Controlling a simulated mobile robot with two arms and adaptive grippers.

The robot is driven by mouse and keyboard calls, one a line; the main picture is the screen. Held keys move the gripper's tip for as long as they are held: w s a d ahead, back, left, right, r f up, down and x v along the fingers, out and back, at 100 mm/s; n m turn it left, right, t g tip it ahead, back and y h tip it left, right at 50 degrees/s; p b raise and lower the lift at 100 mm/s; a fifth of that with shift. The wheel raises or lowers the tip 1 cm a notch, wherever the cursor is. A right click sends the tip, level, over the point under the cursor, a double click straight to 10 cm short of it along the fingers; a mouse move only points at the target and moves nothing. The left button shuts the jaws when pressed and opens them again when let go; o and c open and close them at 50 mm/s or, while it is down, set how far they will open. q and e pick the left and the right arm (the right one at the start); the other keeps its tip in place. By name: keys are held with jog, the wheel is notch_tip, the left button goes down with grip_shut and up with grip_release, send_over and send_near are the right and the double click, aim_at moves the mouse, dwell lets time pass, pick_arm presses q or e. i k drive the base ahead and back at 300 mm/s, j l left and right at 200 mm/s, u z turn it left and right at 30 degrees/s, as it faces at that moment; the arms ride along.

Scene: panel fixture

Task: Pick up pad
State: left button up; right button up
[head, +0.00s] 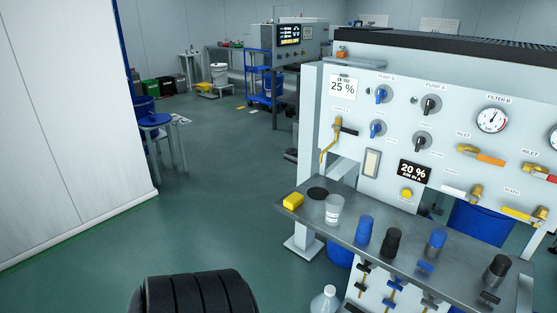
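A small yellow block (293,201), which looks like a sponge or pad, lies at the left end of the grey metal shelf (345,238) in front of the panel. A flat dark disc (318,193) lies just right of it on the same shelf. I cannot tell for sure which of the two is the pad. Neither of my grippers shows in the head view. A dark ribbed rounded part at the bottom edge seems to be mine.
Right of the disc stand a clear cup (334,209) and several blue and black knobs or caps, including a blue one (364,229). The white panel (440,130) with valves and gauges rises behind. A bottle (325,302) stands below. Open green floor (215,210) lies to the left.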

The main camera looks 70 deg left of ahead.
aim_at(295, 200)
jog(key=u, duration=2)
